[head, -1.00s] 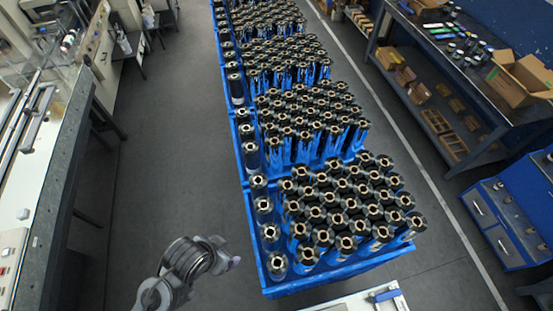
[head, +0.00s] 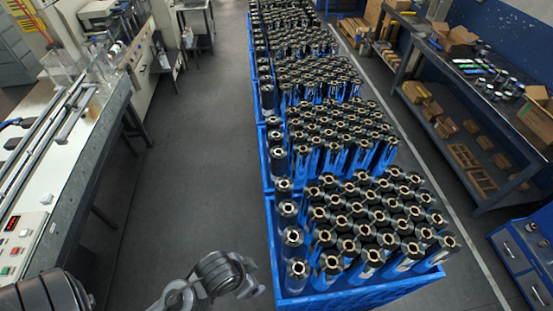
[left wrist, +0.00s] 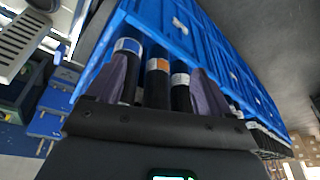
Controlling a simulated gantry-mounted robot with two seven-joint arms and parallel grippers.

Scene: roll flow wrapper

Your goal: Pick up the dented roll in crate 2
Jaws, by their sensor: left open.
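Blue crates in a row hold many upright dark, shiny rolls with metal-rimmed cores. The nearest crate (head: 350,296) is packed with rolls (head: 348,248). No crate number is readable, and I cannot pick out a dented roll. In the left wrist view, my left gripper (left wrist: 160,66) is open, its two dark fingers pointing at a blue crate wall (left wrist: 190,38). Dark rolls with a blue-white, an orange (left wrist: 157,66) and a white label show between and beyond the fingers; contact cannot be judged. My left arm shows at the bottom of the head view. My right gripper is not in view.
A long machine bench (head: 75,160) runs along the left. The grey floor aisle (head: 195,150) between it and the crates is clear. On the right stand a workbench (head: 480,100) with cardboard boxes and a blue drawer cabinet (head: 525,255).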

